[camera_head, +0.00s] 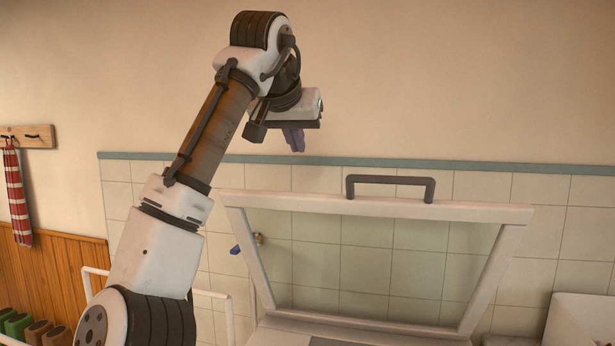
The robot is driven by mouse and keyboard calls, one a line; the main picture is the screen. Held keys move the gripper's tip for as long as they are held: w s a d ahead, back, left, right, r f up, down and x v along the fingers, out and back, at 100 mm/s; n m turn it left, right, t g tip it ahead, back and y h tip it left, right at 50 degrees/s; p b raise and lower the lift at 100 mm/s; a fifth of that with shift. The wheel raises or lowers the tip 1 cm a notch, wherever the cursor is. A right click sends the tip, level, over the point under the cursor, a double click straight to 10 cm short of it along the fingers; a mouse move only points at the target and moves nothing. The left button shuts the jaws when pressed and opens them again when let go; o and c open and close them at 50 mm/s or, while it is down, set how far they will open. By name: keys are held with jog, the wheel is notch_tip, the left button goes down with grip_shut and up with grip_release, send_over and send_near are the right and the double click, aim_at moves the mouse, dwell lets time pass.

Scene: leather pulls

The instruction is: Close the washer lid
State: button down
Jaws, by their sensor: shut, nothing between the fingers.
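The washer lid (378,206) stands raised at the lower centre right. It has a pale frame around a clear pane through which the wall tiles show. A dark handle (391,180) sits on its top edge. The washer's top (350,328) shows in part at the bottom edge; the rest of the washer is out of view. My gripper (297,146) is above and to the left of the handle in the picture, apart from the lid. Its purple fingers point down and are shut with nothing between them.
A tiled wall (480,258) stands behind the lid. A blue-handled tap (236,250) shows left of the lid's frame. A white bin or basin (585,320) is at the lower right. A red checked towel (14,190) hangs far left. The space between my gripper and the handle looks clear.

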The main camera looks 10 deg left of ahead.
jog(key=p+x, duration=0.2)
jog(key=x, duration=0.7)
jog(key=shift+p, duration=0.4)
jog(key=shift+s+a+f, duration=0.1)
jog(key=shift+s+f, duration=0.75)
jog(key=shift+s, duration=0.2)
jog(key=shift+s+f, duration=0.4)
jog(key=shift+s, duration=0.15)
